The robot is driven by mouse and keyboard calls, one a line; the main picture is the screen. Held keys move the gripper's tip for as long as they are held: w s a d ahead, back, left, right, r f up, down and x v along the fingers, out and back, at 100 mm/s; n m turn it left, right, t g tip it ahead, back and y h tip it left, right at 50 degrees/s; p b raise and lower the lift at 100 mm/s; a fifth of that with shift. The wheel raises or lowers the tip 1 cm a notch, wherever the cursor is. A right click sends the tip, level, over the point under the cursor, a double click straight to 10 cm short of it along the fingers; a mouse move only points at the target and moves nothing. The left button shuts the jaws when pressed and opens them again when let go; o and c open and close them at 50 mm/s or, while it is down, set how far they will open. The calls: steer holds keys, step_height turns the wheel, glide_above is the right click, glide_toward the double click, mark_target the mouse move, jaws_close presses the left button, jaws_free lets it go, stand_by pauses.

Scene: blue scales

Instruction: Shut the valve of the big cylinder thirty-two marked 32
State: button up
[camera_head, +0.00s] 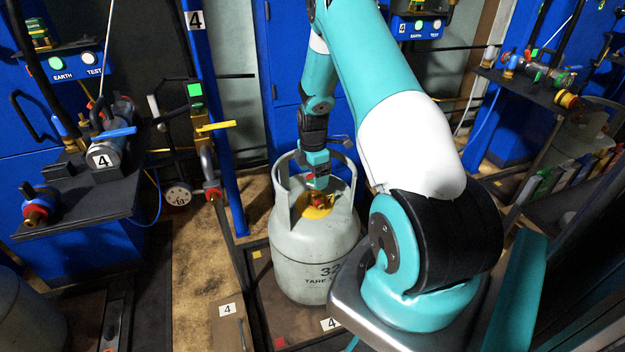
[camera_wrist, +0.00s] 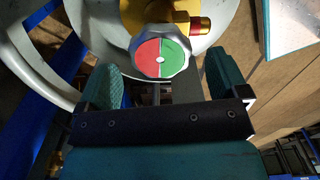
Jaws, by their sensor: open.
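The big grey cylinder marked 32 (camera_head: 318,253) stands upright on a dark platform, with a collar around its top. Its brass valve (camera_head: 318,203) sits inside the collar. In the wrist view the valve handwheel (camera_wrist: 160,52) is a silver knob with a red half on the left and a green half on the right. The brass valve body (camera_wrist: 185,18) has a red-ringed outlet to its right. My gripper (camera_head: 318,182) is over the collar, just above the valve. In the wrist view its teal fingers (camera_wrist: 165,82) are open, one on each side below the handwheel, apart from it.
The pale collar (camera_wrist: 55,65) curves around the left of the fingers. A blue post (camera_head: 217,120) marked 4 stands left of the cylinder. A dark bench (camera_head: 75,205) with pipe fittings is at left; another shelf (camera_head: 530,85) is at right. Floor shows left of the platform.

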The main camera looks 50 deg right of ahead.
steer(key=shift+f, duration=0.7)
steer(key=c, duration=0.9)
steer(key=shift+a, duration=0.15)
